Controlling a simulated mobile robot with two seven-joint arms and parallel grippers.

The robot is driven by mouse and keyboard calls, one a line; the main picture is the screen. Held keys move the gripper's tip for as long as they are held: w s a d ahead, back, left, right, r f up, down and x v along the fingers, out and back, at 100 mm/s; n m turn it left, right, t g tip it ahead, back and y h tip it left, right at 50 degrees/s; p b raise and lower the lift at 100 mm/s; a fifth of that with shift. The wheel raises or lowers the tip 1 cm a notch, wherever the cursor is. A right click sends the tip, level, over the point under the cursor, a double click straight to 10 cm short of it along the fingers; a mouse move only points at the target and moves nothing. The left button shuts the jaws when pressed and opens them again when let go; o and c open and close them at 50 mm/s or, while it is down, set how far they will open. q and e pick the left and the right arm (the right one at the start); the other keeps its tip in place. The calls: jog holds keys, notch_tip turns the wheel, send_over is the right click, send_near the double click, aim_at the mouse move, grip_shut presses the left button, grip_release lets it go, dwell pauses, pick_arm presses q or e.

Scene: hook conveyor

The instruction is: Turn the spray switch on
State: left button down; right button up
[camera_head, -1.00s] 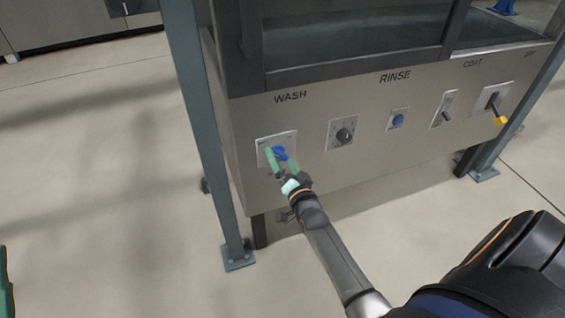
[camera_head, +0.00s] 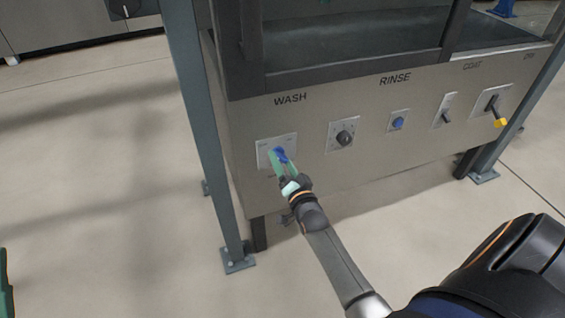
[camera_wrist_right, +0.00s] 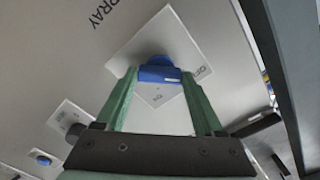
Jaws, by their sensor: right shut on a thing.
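The spray switch is a blue knob (camera_head: 281,154) on a pale square plate (camera_head: 264,157) under the word WASH on the machine's front panel. In the right wrist view the blue knob (camera_wrist_right: 158,73) sits between my green fingers, with OFF and ON marks on the plate (camera_wrist_right: 178,40) and the letters PRAY above left. My right gripper (camera_head: 279,157) is shut on the knob; it also shows in the right wrist view (camera_wrist_right: 160,78). The knob's exact pointing is hard to read. Only a green sliver of my left gripper (camera_head: 5,288) shows at the left edge.
Along the panel to the right are a black dial (camera_head: 344,138), a blue button (camera_head: 398,122), a small lever switch (camera_head: 445,115) and a yellow-tipped lever (camera_head: 499,122). A grey post (camera_head: 203,150) stands just left of the switch. The floor at left is clear.

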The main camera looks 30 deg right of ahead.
jog(key=m+p, duration=0.1)
jog(key=m, duration=0.1)
jog(key=shift+m, duration=0.4)
jog(key=m, duration=0.2)
jog(key=shift+m+p, duration=0.4)
jog(key=m, duration=0.2)
jog(key=shift+m, duration=1.3)
jog(key=shift+f+m+b, duration=0.1)
jog(key=shift+m+b, duration=0.3)
jog(key=shift+m, duration=0.5)
jog(key=m+b, duration=0.1)
jog(key=m, duration=0.4)
jog(key=shift+m+b, duration=0.3)
jog(key=shift+b, duration=0.1)
jog(key=shift+m, duration=0.3)
jog(key=o, duration=1.4)
